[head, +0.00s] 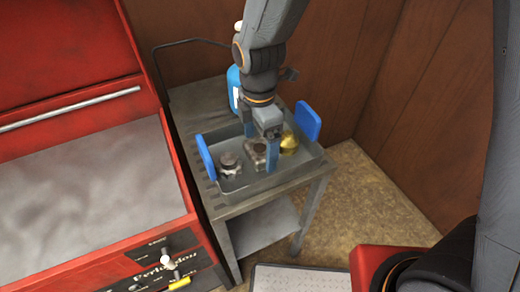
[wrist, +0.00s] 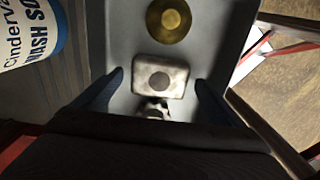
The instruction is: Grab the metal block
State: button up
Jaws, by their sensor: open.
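The metal block (head: 257,153) is a squarish grey piece in the middle of a grey tray (head: 232,187) with blue end handles. In the wrist view the block (wrist: 144,66) shows rounded corners and a dark round spot on top. My gripper (head: 260,146) points down into the tray over the block. One blue finger hides part of the block in the head view. In the wrist view my gripper (wrist: 158,84) is open, with its dark blue fingers apart to the left and right of the block. I cannot tell whether either finger touches it.
A brass round piece (head: 289,143) and a dark metal part (head: 230,165) flank the block in the tray. The tray sits on a grey cart (head: 222,212). A blue-and-white bottle (wrist: 28,30) stands beside it.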

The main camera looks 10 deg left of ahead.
jog(key=shift+f, duration=0.95)
jog(key=c, duration=1.4)
jog(key=shift+w+r, duration=0.1)
jog(key=shift+c, duration=0.2)
